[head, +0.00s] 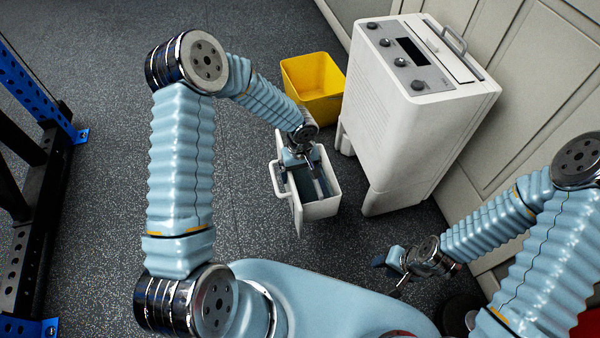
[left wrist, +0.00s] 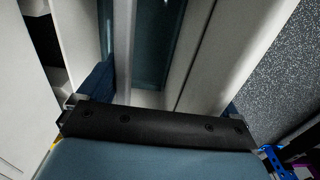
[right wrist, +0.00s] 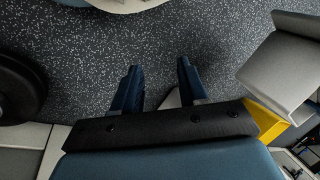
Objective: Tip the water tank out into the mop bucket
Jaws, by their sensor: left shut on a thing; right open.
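The water tank (head: 321,209) is a white open-topped box with a loop handle on its left side. It stands clear of the white dehumidifier (head: 400,130), to its left, and looks roughly upright. I cannot tell whether it touches the floor. My left gripper (head: 306,182) reaches down over it and is shut on it. The tank's pale walls (left wrist: 215,65) fill the left wrist view, with a dark bluish interior between them. The mop bucket (head: 318,108) is yellow and stands behind the tank; its inside looks empty. My right gripper (head: 387,263) is open and empty, low at the right.
The dehumidifier stands close to the panelled wall (head: 510,110) on the right. A blue and black rack (head: 40,150) stands at the far left. Dark speckled floor (head: 100,240) is free between the rack and the tank. A black round object (right wrist: 15,90) lies near my right gripper.

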